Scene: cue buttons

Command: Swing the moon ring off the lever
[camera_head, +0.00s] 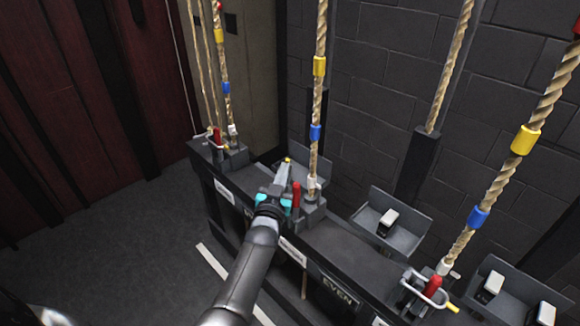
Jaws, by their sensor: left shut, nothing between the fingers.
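Three rope stations stand along a dark rail, each with a red lever: the left lever (217,136), the middle lever (296,194) and the right lever (432,287). A pale wire ring (408,281) with a yellow end lies around the right lever. Another pale ring (203,136) is at the left lever. At the middle station a yellow tip (288,160) shows just beyond my fingertips; the rest of that ring is hidden or unclear. I cannot tell which ring is the moon one. My left gripper (283,173) is shut and empty, just left of the middle lever.
Thick ropes with yellow, blue and white bands rise from the stations. The floor at left is clear.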

